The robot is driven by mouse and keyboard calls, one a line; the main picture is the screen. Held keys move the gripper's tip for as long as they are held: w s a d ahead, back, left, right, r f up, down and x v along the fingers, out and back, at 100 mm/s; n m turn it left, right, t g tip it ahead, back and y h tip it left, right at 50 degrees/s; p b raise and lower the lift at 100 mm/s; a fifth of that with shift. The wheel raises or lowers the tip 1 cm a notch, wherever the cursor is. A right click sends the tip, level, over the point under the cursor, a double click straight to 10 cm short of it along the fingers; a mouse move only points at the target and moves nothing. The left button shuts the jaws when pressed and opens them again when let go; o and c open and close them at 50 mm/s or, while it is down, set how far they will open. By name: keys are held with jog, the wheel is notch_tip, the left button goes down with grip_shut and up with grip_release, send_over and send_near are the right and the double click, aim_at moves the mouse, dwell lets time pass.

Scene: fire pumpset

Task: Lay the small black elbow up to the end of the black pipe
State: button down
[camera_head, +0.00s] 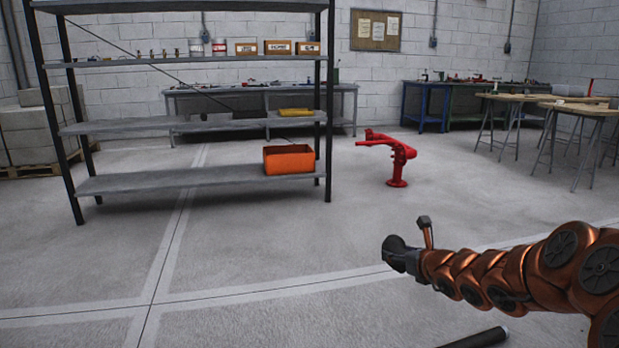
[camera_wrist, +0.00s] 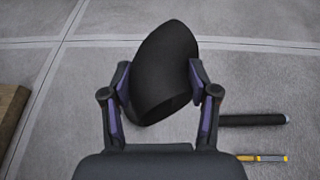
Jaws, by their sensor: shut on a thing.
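My gripper (camera_wrist: 160,88) is shut on the small black elbow (camera_wrist: 161,62), which sits between its two fingers in the wrist view. The elbow is a curved black piece, tilted, with an open end facing the camera. In the head view the elbow (camera_head: 398,250) shows at the end of my copper-coloured arm, in the air above the floor. The black pipe (camera_wrist: 252,120) lies on the floor, to the right of the elbow in the wrist view and apart from it in the picture. Its end also shows at the bottom of the head view (camera_head: 483,339). The gripper hides part of the pipe.
A yellow-handled tool (camera_wrist: 262,158) lies near the pipe. A brown wooden edge (camera_wrist: 12,115) shows at the left. A metal shelf (camera_head: 190,180) holds an orange bin (camera_head: 289,160). A red stand (camera_head: 397,168) and work tables (camera_head: 555,100) stand behind. The middle floor is clear.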

jog(key=s+a+r, duration=0.2)
jog(key=s+a, duration=0.2)
notch_tip(320, 180, up, 38)
jog(key=p, duration=3.8)
jog(key=shift+a+r, duration=0.2)
jog(key=shift+a, duration=0.05)
jog(key=shift+s, duration=0.1)
